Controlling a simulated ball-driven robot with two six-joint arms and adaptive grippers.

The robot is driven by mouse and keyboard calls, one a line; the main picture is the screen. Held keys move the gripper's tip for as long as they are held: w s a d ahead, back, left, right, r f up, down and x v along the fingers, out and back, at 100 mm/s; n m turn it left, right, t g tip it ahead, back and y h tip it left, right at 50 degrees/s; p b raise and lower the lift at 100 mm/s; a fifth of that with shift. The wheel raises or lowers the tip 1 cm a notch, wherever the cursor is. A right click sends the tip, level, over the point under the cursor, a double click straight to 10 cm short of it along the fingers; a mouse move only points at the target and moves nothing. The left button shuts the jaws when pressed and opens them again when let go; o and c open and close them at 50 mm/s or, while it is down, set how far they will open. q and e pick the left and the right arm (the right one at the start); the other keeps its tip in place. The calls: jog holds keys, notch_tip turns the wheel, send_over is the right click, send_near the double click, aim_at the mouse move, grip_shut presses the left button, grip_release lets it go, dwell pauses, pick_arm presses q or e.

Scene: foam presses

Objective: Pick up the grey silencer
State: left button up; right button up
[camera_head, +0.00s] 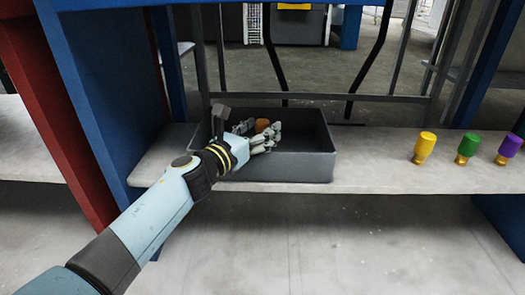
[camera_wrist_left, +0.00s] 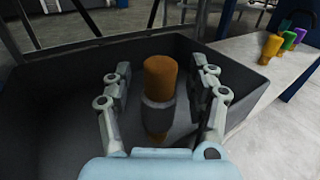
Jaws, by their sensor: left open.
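The grey silencer (camera_wrist_left: 157,113) stands in a dark grey tray (camera_head: 275,170). It has a grey middle band, an orange-brown cylindrical top and a narrower orange-brown lower end. In the head view only its orange top (camera_head: 262,125) shows, partly behind my gripper. My left gripper (camera_head: 261,134) reaches into the tray from the left. In the left wrist view the fingers of my left gripper (camera_wrist_left: 165,82) are spread, one on each side of the silencer, with gaps between. My right gripper is in neither view.
The tray sits on a pale shelf (camera_head: 370,160) between blue posts. To its right stand a yellow silencer (camera_head: 425,145), a green one (camera_head: 468,146) and a purple one (camera_head: 510,147). The shelf between tray and yellow silencer is clear. Tray walls (camera_wrist_left: 255,88) surround my fingers.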

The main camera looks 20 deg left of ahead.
pick_arm(q)
grip_shut()
jog(key=shift+r, duration=0.1)
dwell(0.5)
